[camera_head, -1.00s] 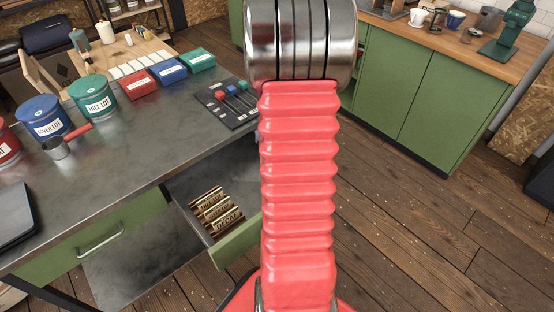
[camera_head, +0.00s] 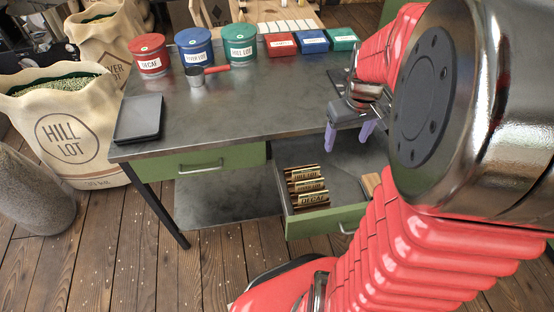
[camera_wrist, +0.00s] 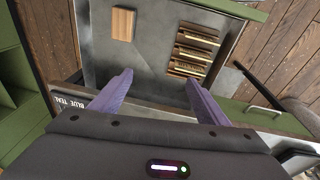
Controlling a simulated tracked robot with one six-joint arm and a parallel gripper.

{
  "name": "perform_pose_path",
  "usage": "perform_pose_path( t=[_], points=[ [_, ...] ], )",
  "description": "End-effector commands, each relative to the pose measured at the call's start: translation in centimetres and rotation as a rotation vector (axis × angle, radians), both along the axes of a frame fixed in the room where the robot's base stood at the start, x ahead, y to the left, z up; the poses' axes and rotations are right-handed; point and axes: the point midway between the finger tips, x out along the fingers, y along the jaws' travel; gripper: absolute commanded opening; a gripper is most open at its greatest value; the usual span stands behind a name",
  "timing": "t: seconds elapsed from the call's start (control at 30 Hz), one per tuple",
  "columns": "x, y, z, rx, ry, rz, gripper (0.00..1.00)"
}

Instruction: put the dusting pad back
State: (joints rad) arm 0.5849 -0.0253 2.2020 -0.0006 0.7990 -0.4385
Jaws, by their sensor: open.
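My gripper (camera_head: 348,138) is open and empty, with its purple fingers above the open drawer at the right of the table. In the wrist view the gripper (camera_wrist: 160,82) points down at the drawer, fingers spread apart. A plain wooden block (camera_wrist: 123,24) lies in the drawer, ahead of the left finger; it may be the dusting pad, but I cannot tell for sure. In the head view the block (camera_head: 371,183) is partly hidden by my arm. The open drawer (camera_head: 328,222) has a green front.
Several labelled wooden pieces (camera_head: 308,187) lie in the drawer beside the block. The grey table (camera_head: 260,105) carries tins, small boxes, a scoop (camera_head: 196,77) and a dark tray (camera_head: 140,119). Bean sacks (camera_head: 70,130) stand at the left. The table's middle is clear.

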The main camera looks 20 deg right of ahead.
Motion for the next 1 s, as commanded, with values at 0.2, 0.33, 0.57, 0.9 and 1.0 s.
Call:
perform_pose_path(
  t=[0.2,0.33,0.57,0.9,1.0],
  points=[
    [0.1,6.1,3.9,-0.021,-0.076,0.041,0.69],
    [-0.4,9.5,5.7,-0.025,-0.120,0.061,0.69],
    [-2.2,15.1,8.3,-0.018,-0.200,0.097,0.69],
    [-6.2,21.8,10.6,0.024,-0.314,0.150,0.69],
    [-7.0,22.9,10.9,0.037,-0.336,0.159,0.69]
  ],
)
